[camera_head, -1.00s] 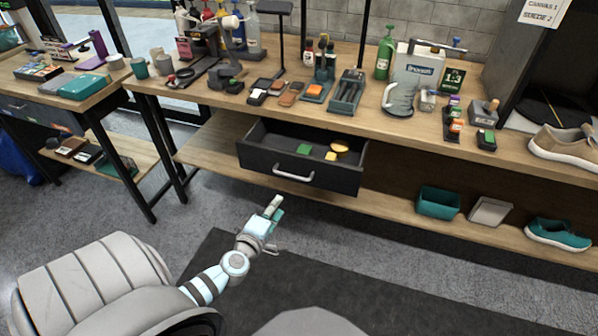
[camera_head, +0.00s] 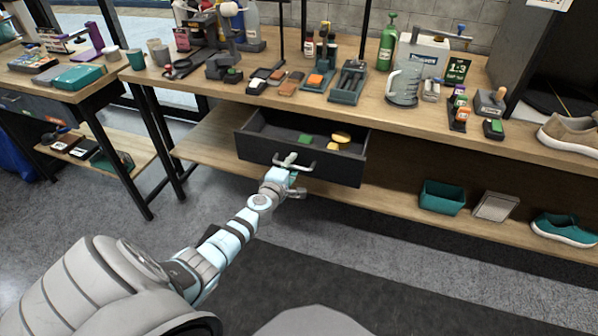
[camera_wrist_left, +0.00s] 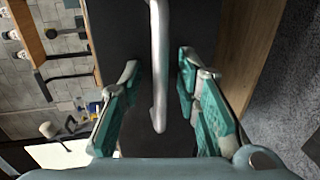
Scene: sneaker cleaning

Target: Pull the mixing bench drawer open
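The mixing bench drawer (camera_head: 338,167) is dark and stands pulled out under the bench top, with its inside showing. Its silver bar handle (camera_head: 306,166) is on the front face. My left gripper (camera_head: 290,162) is at the handle in the head view. In the left wrist view the handle (camera_wrist_left: 159,60) runs between the two teal fingers of my left gripper (camera_wrist_left: 158,82). The fingers are apart, with a gap on each side of the handle. My right gripper is not in view.
Inside the drawer lie a green piece (camera_head: 305,139) and a yellow oval piece (camera_head: 341,137). The bench top (camera_head: 420,113) carries bottles, trays and a jug (camera_head: 404,84). A teal bin (camera_head: 441,197) stands on the lower shelf. The floor before the drawer is clear.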

